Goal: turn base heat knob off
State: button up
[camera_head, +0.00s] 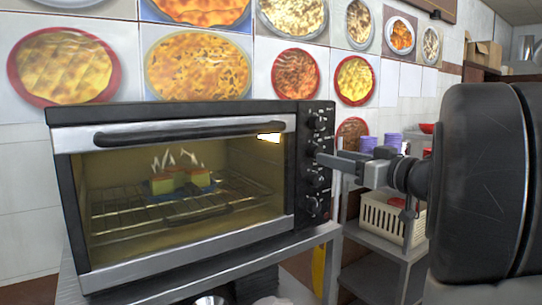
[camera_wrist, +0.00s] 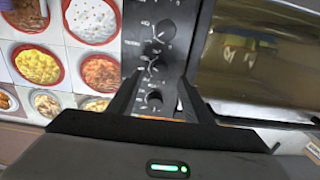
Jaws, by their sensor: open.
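A black and silver oven (camera_head: 180,125) stands on a metal stand. Its right-hand control panel (camera_head: 306,192) carries several black knobs in a column. The panel also shows in the wrist view, with a knob (camera_wrist: 154,98) between my fingers and others beyond the fingertips. I cannot read the labels, so I cannot tell which is the base heat knob. My gripper (camera_head: 322,158) is at the panel's front, near the middle knobs. In the wrist view my gripper (camera_wrist: 160,78) is open, its two fingers apart on either side of the knob column. Contact with a knob cannot be told.
The oven's glass door is closed, with red, yellow and green food (camera_head: 180,180) on the lit wire rack. A side shelf (camera_head: 375,275) holds a cream basket (camera_head: 380,220) right of the oven. Food pictures (camera_head: 295,75) cover the tiled wall behind. The space before the panel holds my arm.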

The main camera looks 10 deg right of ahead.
aim_at(316, 152)
jog(key=shift+x, duration=2.3)
jog(key=shift+c, duration=0.3)
jog(key=c, duration=1)
